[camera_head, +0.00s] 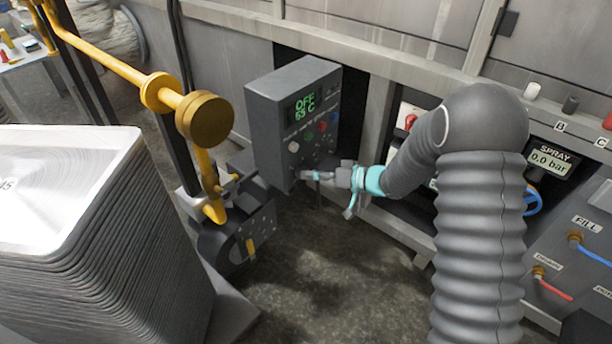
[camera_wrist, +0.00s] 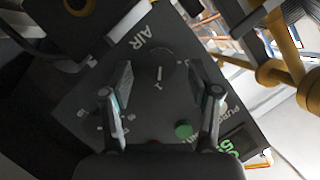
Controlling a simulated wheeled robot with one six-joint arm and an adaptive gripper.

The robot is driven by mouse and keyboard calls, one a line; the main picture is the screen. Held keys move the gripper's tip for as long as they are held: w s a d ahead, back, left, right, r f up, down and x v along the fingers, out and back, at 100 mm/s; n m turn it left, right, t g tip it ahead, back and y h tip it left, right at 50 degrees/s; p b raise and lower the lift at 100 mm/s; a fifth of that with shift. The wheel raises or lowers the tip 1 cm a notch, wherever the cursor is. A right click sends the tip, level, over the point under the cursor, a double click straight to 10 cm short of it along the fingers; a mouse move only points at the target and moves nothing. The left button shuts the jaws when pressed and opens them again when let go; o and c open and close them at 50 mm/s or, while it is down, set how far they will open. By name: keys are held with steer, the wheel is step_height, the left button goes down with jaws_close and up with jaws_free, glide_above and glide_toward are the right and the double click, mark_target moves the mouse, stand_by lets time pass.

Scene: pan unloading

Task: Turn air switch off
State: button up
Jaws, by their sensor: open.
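The air switch (camera_wrist: 155,68) is a dark round knob with a pale mark, below the white AIR lettering (camera_wrist: 136,37) on the dark panel in the wrist view. My gripper (camera_wrist: 166,86) is open, with its two fingers apart and the knob showing between and just beyond them. I cannot tell whether the fingers touch it. In the head view, my gripper (camera_head: 308,175) is at the lower front of the grey control box (camera_head: 272,125) and hides the air switch. The box's green display (camera_head: 304,104) reads OFF and about 55 C.
A green button (camera_wrist: 183,130) and other small controls sit close to the fingers on the panel. A yellow pipe (camera_head: 160,92) stands left of the box. A stack of trays (camera_head: 150,240) fills the lower left. The spray display (camera_head: 550,162) is at right.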

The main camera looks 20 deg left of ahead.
steer(key=shift+x, duration=1.55)
steer(key=c, duration=1.1)
steer(key=shift+c, duration=0.2)
